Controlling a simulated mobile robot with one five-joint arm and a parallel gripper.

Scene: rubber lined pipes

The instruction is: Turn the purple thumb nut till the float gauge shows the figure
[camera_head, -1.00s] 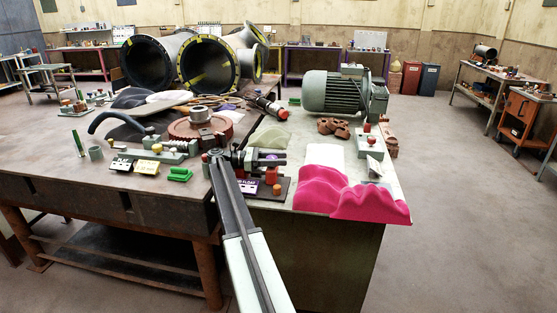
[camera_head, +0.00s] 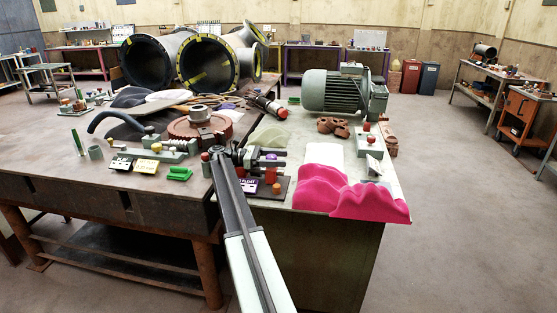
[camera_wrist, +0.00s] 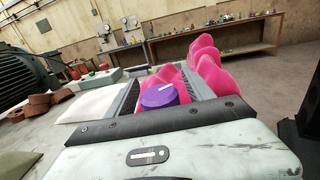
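The purple thumb nut (camera_wrist: 158,95) with a white mark on its top lies between the two grey ribbed fingers of my gripper (camera_wrist: 163,90) in the wrist view. A strip of pink shows between the nut and the right finger, so the fingers look open around it; contact on the left side is unclear. In the camera_head view my gripper (camera_head: 272,158) reaches over a dark-based fixture (camera_head: 282,186) with a purple label reading partly "FLOAT" (camera_head: 249,186). The float gauge's reading cannot be made out; my arm covers part of the fixture.
Pink wavy blocks (camera_head: 370,202) stand right of the fixture. A green motor (camera_head: 335,92) and brown clamps (camera_head: 333,126) lie behind.

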